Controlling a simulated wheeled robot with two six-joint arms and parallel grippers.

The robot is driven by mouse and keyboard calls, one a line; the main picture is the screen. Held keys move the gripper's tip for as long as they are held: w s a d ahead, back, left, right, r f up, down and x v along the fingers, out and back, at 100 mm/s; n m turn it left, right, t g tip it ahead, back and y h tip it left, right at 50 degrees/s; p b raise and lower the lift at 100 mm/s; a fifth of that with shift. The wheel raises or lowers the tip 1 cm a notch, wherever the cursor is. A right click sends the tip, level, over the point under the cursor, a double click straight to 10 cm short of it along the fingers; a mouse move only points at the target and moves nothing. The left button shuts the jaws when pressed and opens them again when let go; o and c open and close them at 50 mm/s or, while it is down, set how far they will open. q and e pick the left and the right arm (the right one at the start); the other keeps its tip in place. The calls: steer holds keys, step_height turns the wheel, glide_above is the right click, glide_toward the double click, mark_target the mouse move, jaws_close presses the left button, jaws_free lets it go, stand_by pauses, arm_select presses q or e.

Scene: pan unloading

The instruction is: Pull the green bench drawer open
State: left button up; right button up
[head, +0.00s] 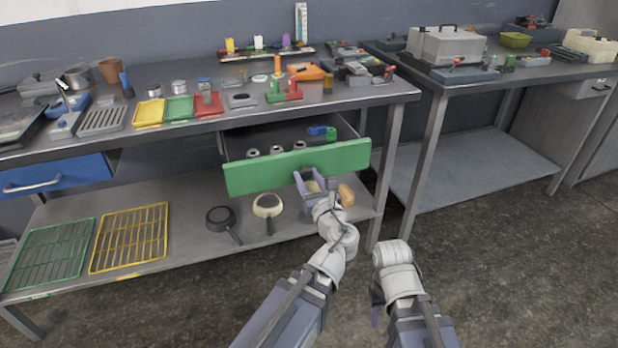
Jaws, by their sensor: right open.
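The green bench drawer (260,178) stands pulled out from under the left bench's top, with its inside showing. Several small round metal pieces, a blue item (317,130) and a green item (331,133) lie in it. My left gripper (310,179) is at the middle-right of the drawer's green front. The handle is hidden behind the gripper, and I cannot tell whether the fingers are closed on it. My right gripper (376,304) is open and empty, low over the floor in front of the bench, partly hidden by its own wrist.
A blue drawer (60,175) is at the left. The lower shelf holds a green rack (52,254), a yellow rack (130,238), a dark pan (222,218) and a cream pan (267,206). The bench top (370,98) is crowded. Floor at the right is clear.

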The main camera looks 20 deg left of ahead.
arm_select(q)
steer(key=o, duration=0.4)
steer(key=shift+r, duration=0.15)
step_height(320, 180, up, 10)
steer(key=p, duration=1)
